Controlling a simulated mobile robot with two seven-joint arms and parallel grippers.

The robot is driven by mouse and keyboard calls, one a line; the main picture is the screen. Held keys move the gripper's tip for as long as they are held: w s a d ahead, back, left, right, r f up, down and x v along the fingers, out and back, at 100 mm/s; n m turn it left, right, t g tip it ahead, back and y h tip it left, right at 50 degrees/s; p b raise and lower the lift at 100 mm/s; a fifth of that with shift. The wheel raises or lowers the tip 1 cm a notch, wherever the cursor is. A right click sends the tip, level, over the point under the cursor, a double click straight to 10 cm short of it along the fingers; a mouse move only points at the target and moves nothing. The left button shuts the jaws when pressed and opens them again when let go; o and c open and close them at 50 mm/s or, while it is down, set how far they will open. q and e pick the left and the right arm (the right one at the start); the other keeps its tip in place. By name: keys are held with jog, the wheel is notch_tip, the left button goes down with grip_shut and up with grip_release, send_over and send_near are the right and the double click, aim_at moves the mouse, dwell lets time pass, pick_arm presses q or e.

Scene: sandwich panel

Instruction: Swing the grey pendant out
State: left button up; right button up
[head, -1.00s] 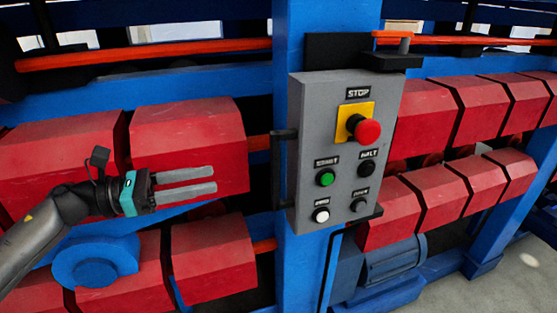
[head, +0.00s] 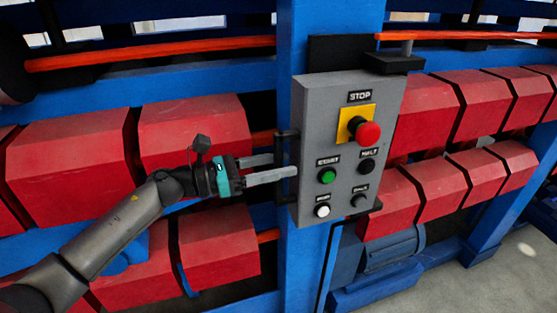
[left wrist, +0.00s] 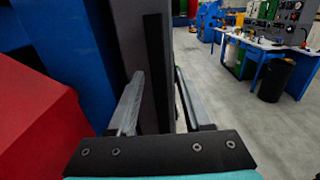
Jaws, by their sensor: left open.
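The grey pendant (head: 310,140) is an upright box with a red stop knob on a yellow plate and several smaller buttons. A black bar handle (head: 281,146) runs along its left edge. My left gripper (head: 286,164) is open at that left edge, one finger overlapping the box's edge in the head view. In the left wrist view, the grey side of the pendant (left wrist: 128,35) and a dark upright bar (left wrist: 157,75) stand between the fingers. Whether a finger touches them, I cannot tell. My right gripper is out of view.
A blue post (head: 300,265) stands behind the pendant. Red blocks (head: 195,130) fill the machine frame on both sides. An orange rail (head: 160,50) runs above. The left wrist view shows open grey floor (left wrist: 225,110) and a workbench (left wrist: 270,45) beyond.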

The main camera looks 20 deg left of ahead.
pick_arm(q)
jog(key=shift+w, duration=0.1)
jog(key=shift+c, duration=0.4)
grip_shut()
dwell(1.0)
